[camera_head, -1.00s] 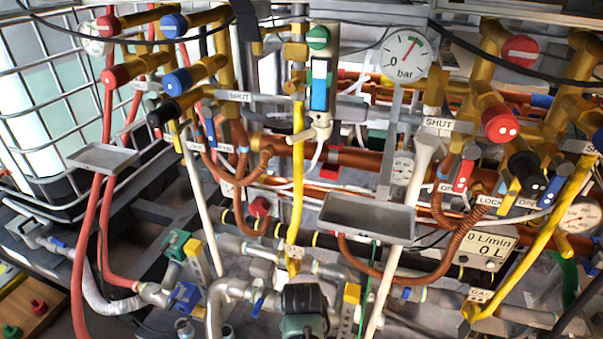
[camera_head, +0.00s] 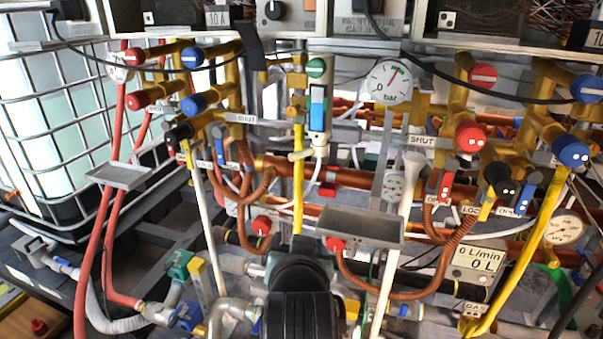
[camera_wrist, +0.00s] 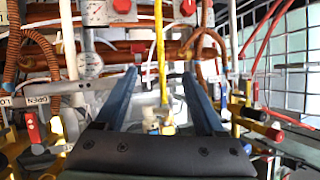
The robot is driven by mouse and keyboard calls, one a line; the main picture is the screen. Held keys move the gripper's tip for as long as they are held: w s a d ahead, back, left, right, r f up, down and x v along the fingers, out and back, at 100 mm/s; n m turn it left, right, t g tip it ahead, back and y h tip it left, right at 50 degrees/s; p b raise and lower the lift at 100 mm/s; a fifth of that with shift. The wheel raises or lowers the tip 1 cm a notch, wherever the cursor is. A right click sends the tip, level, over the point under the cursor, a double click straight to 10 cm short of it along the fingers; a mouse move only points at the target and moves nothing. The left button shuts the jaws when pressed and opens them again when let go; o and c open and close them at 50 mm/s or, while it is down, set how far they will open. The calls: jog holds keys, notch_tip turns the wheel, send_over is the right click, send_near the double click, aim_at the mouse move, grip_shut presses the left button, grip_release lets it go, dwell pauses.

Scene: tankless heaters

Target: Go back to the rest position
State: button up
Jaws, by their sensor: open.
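My gripper (camera_wrist: 161,78) shows in the wrist view. Its two blue-grey fingers stand well apart, with a dark padded body below them. No object is held between them. A yellow pipe (camera_wrist: 160,50) and a pale fitting show beyond the gap, and I cannot tell how far off they are. In the head view a bulky black part, which looks like my arm (camera_head: 300,295), stands at the bottom centre in front of the pipework. My gripper's fingers cannot be made out there.
Dense pipework fills the middle, with a pressure gauge (camera_head: 390,80), red knobs (camera_head: 470,136) and blue knobs (camera_head: 570,152). A small grey tray (camera_head: 360,228) juts out just right of the black part. A caged white tank (camera_head: 60,130) stands left. Electrical boxes (camera_head: 375,18) line the top.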

jog(key=s+r+n+t+p, duration=0.1)
jog(key=s+r+t, duration=0.45)
jog(key=r, duration=0.85)
jog(key=s+r+t, duration=0.4)
jog(key=s+r, duration=0.3)
jog(key=r, duration=0.6)
jog(key=s+r+n+t+p, duration=0.1)
jog(key=s+r+t, duration=0.45)
jog(key=r, duration=0.85)
notch_tip(320, 180, up, 18)
jog(key=p, duration=1.8)
jog(key=shift+w+d+f, duration=0.15)
jog(key=shift+w+d, duration=0.05)
